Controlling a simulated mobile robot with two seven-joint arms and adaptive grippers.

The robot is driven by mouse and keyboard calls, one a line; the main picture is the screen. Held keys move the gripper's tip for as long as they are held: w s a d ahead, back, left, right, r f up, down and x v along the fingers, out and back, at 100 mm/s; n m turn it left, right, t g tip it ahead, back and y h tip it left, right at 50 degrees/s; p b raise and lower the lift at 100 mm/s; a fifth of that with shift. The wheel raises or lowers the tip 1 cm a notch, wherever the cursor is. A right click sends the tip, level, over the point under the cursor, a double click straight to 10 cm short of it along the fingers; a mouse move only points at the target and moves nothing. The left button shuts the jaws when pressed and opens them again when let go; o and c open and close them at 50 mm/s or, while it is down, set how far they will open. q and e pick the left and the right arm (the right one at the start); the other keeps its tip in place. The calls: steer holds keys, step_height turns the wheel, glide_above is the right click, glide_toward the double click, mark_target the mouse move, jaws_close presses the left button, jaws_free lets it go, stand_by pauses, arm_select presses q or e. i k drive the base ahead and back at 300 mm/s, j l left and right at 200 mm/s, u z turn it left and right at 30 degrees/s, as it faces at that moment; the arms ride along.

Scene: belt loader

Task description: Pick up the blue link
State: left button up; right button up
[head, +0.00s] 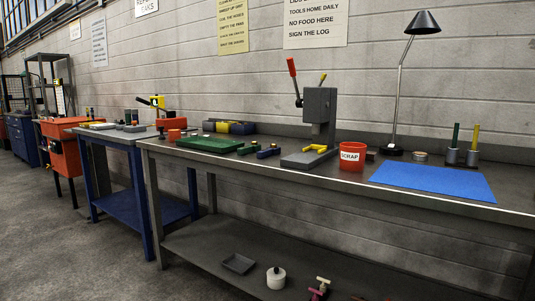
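A small dark blue piece, which looks like the blue link (268,152), lies on the grey workbench (225,158). It is just left of the foot of a grey lever press (320,113). A similar green piece (247,149) lies close to its left. A yellow piece (316,148) sits at the press, below its head. Neither of my grippers shows in the head view.
Left of the links is a green tray (208,144). To the right are a red SCRAP bin (352,157), a blue mat (430,179) and a desk lamp (396,110). The lower shelf (215,250) holds several small items. Open floor lies front left.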

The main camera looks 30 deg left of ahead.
mark_target(262, 154)
steer(key=j+z, duration=0.1)
steer(key=j, duration=1.15)
steer(key=k+j+z, duration=0.15)
steer(key=j, duration=1.1)
steer(key=k+j+z, duration=0.15)
steer(key=j, duration=0.45)
steer(key=i, duration=0.05)
